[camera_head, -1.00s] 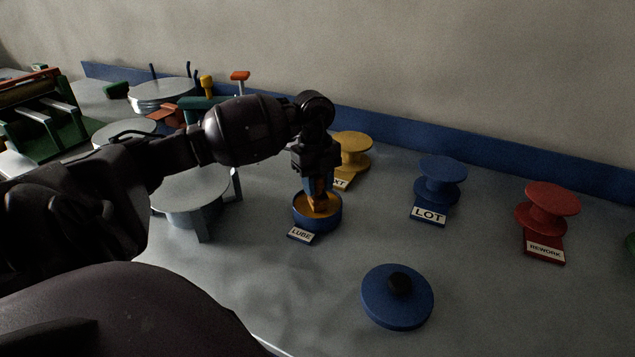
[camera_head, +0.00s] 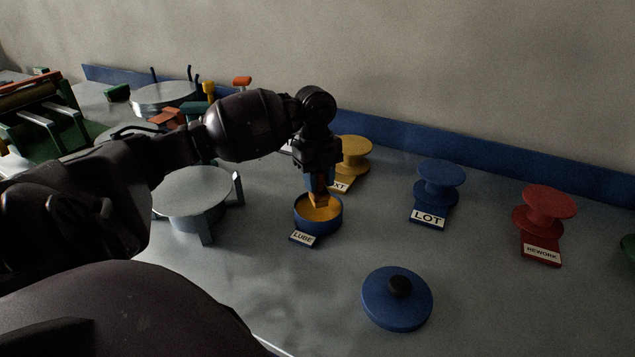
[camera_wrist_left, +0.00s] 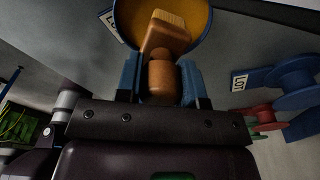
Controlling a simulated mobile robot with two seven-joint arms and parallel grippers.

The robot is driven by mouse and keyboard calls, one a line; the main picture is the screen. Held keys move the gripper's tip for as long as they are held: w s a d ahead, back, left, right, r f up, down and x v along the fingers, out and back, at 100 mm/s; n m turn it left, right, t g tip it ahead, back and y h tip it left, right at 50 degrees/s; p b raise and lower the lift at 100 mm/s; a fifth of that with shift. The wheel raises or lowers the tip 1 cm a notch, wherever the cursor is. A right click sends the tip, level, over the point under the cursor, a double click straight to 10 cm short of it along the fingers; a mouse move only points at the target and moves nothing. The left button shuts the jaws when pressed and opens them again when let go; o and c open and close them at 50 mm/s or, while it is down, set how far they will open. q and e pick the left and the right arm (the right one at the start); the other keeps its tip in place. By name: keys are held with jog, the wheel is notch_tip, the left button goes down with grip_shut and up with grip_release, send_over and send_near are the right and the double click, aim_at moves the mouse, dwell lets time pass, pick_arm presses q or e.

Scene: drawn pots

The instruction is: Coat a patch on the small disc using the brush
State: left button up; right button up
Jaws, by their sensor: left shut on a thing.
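My left gripper (camera_head: 320,184) is shut on the brush (camera_head: 319,201), an orange-brown block with a short handle, and points it down. The wrist view shows the brush (camera_wrist_left: 165,38) between the blue fingers (camera_wrist_left: 160,80). Its bristle end is over or in the blue LUBE pot (camera_head: 331,227), which holds amber stuff; whether it touches is unclear. Grey round discs stand at the left: a near one (camera_head: 193,184) on a legged stand, one partly hidden behind my arm (camera_head: 125,131), and one at the back (camera_head: 163,93). I cannot tell which is the small disc.
A blue lid (camera_head: 388,309) with a black knob lies in front of the pot. Yellow (camera_head: 354,148), blue (camera_head: 440,177) and red (camera_head: 546,203) spools stand to the right with labels. A green rack (camera_head: 40,125) stands far left. The front right table is clear.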

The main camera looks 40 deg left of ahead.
pick_arm(q)
jog(key=shift+r+p, duration=1.3)
jog(key=shift+r, duration=1.1)
pick_arm(e)
jog(key=r, duration=0.2)
jog(key=w+r, duration=0.1)
jog(key=shift+r, duration=0.4)
pick_arm(q)
jog(key=shift+f, duration=0.1)
